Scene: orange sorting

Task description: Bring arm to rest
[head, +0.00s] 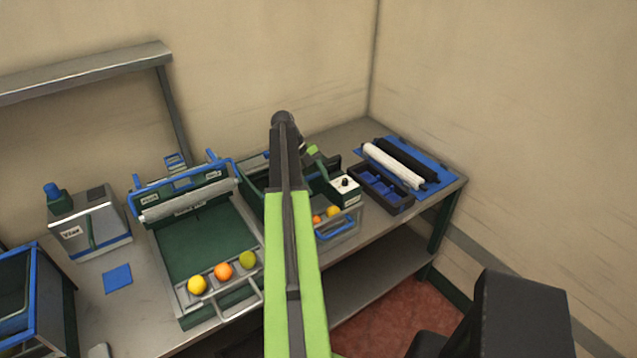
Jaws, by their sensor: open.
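My arm rises through the middle of the head view, with a green upper link and a dark elbow at the top. Past the elbow the arm bends down to the right, and my gripper (324,172) is over the bin area behind the front tray, partly hidden by my own arm. It is open, and I see nothing held in it. A yellow fruit (198,285), an orange fruit (223,271) and a yellow-green fruit (247,260) lie in a row at the sorting station's front edge.
The grey bench (385,226) runs along the wall. A white box with a black knob (346,190) stands close to my gripper. A dark compartment tray (381,187) and white and black rolls on a blue mat (436,190) are at right. A grey machine (88,225) stands left.

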